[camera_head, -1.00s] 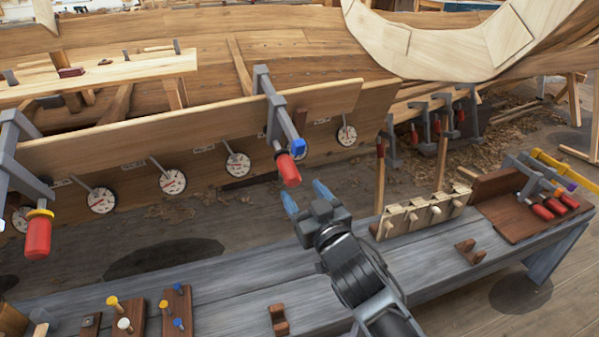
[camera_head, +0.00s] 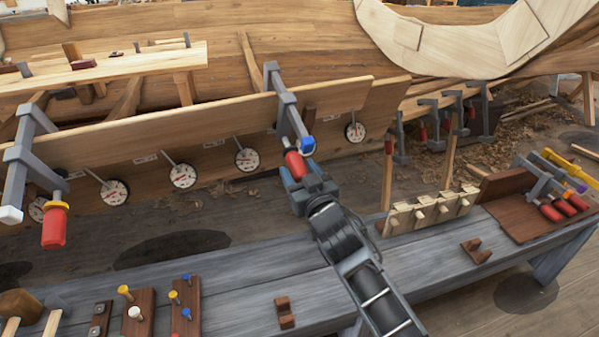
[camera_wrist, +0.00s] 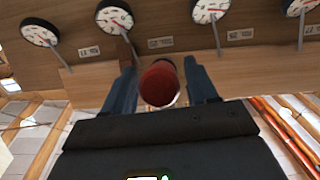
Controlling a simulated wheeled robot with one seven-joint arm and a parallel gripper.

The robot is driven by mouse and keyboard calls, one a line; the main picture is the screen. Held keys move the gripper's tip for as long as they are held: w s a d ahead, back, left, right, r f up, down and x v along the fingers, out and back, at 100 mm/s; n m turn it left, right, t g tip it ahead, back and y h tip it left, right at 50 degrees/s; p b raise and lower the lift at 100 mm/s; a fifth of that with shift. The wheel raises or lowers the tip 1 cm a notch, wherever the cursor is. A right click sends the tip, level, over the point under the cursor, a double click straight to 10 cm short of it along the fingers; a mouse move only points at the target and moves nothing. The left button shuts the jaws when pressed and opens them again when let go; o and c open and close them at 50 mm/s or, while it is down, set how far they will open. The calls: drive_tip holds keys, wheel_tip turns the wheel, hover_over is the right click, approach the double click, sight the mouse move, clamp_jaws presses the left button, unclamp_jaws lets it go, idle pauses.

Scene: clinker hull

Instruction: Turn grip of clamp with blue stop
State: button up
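The clamp with the blue stop (camera_head: 307,144) is fixed over the hull plank, its grey bar (camera_head: 284,105) slanting down to the right. Its red grip (camera_head: 294,163) hangs at the lower end. My gripper (camera_head: 289,177) is at this grip, with its blue fingers around the lower part. In the wrist view the red grip (camera_wrist: 160,84) is seen end-on between the two fingers (camera_wrist: 163,88). Gaps show on both sides of the grip, so the fingers look open and apart from it.
Round dials (camera_head: 246,159) line the plank. The grey bench (camera_head: 240,295) below carries a peg rack (camera_head: 430,211) and a brown board (camera_head: 520,205) with more clamps at the right.

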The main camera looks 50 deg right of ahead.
drive_tip(key=c, duration=0.8)
drive_tip(key=shift+f+b, duration=0.1)
drive_tip(key=shift+b, duration=0.2)
drive_tip(key=b, duration=0.3)
drive_tip(key=shift+f+n, duration=0.25)
drive_tip(key=shift+n, duration=0.15)
drive_tip(key=n+h+b, duration=0.1)
drive_tip(key=b, duration=0.3)
drive_tip(key=shift+g+h, duration=0.4)
drive_tip(key=n+h+b, duration=0.1)
drive_tip(key=n+b, duration=0.1)
drive_tip(key=b, duration=0.2)
drive_tip(key=shift+r+g+h, duration=0.15)
drive_tip(key=shift+g+h, duration=0.15)
drive_tip(key=shift+h, duration=0.1)
drive_tip(key=shift+r+n+h+b, duration=0.15)
drive_tip(key=shift+n+h+b, duration=0.25)
drive_tip(key=shift+n+b, duration=0.35)
drive_tip(key=shift+r, duration=0.1)
